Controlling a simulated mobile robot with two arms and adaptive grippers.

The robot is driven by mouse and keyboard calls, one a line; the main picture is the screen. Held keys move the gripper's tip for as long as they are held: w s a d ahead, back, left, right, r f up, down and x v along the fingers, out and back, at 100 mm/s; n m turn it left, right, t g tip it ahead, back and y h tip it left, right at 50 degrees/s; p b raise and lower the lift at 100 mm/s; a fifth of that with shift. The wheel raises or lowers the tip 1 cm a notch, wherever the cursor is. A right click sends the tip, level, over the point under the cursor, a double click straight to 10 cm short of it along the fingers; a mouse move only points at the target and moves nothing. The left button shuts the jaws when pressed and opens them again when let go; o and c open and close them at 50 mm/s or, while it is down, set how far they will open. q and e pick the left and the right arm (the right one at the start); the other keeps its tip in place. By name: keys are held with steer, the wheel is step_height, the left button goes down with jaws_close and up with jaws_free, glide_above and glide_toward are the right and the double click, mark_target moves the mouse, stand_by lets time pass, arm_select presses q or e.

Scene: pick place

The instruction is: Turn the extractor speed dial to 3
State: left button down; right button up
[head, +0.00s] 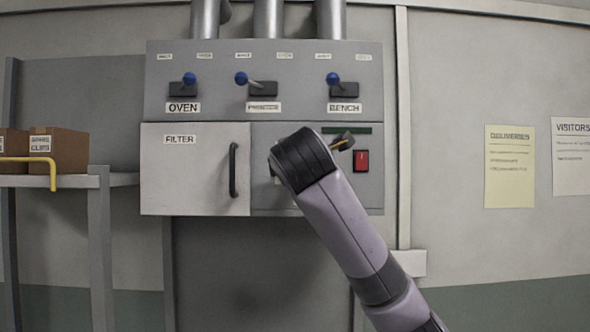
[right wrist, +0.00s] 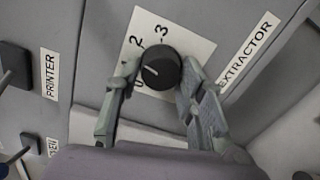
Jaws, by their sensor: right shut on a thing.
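The extractor speed dial (right wrist: 163,62) is a round black knob with a white pointer line, on a white scale plate (right wrist: 190,42) in the right wrist view. The figures 2 and 3 show above it; lower marks are partly covered by a finger. The pointer aims to the upper left of that view, below the 2 and away from the 3. My right gripper (right wrist: 160,76) is shut on the dial, one finger on each side. In the head view my right arm (head: 340,215) hides the dial and gripper. My left gripper is not in view.
Above are three blue-tipped levers: the oven lever (head: 189,80), a middle lever (head: 243,79) and the bench lever (head: 333,80). The filter door (head: 190,175) with its handle is left of my arm. A red switch (head: 362,160) is close to its right. Boxes (head: 62,150) stand on a shelf.

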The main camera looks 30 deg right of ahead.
steer(key=m+b, duration=0.3)
steer(key=m, duration=0.8)
steer(key=shift+w+f, duration=0.1)
steer(key=shift+f, duration=0.05)
stand_by(0.5)
steer(key=o, duration=1.1)
steer(key=shift+o, duration=0.2)
steer(key=shift+r, duration=0.2)
steer(key=v, duration=1.2)
